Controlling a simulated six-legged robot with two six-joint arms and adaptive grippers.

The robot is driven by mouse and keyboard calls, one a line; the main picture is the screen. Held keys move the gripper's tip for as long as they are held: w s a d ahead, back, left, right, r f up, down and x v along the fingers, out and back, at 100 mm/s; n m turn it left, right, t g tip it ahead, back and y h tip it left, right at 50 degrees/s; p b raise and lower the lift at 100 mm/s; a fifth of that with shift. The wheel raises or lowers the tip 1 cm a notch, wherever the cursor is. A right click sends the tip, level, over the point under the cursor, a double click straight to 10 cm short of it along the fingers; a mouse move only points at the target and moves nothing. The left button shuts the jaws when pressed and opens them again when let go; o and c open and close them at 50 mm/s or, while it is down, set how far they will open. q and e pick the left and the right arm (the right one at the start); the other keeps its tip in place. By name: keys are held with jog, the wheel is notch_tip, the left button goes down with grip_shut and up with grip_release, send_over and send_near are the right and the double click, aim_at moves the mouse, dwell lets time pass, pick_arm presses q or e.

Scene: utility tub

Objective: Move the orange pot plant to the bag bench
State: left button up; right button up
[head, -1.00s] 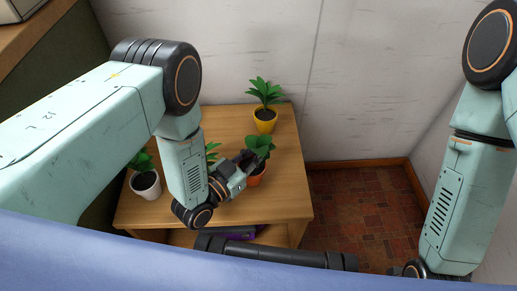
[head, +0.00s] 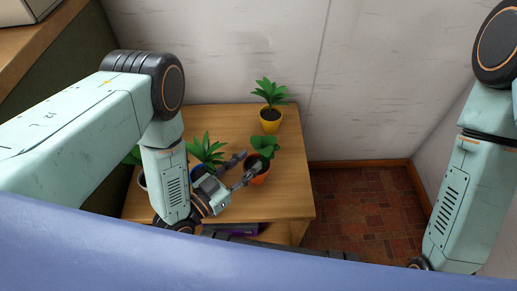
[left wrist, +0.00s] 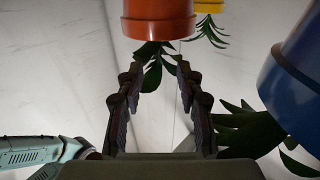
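The orange pot plant (head: 259,174) stands upright near the right edge of a wooden table (head: 288,203). My left gripper (head: 252,162) is open, its two fingers spread and pointing at the pot from the left. In the left wrist view the orange pot (left wrist: 158,22) is at the top, just past the open fingertips (left wrist: 158,72), with nothing held between them. I cannot tell whether a fingertip touches the pot. My right arm is at the right, but its gripper is out of view. I cannot make out a bag bench.
A blue pot plant (head: 206,151) is close behind my left gripper and shows large in the left wrist view (left wrist: 294,84). A yellow pot plant (head: 270,126) stands at the table's back. A white pot (head: 142,180) is mostly hidden by my arm. Tiled floor (head: 358,207) lies clear on the right.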

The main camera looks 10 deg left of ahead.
pick_arm(q)
jog(key=p+v, duration=0.1)
jog(key=v, duration=0.4)
jog(key=shift+s+a, duration=0.15)
dwell(0.6)
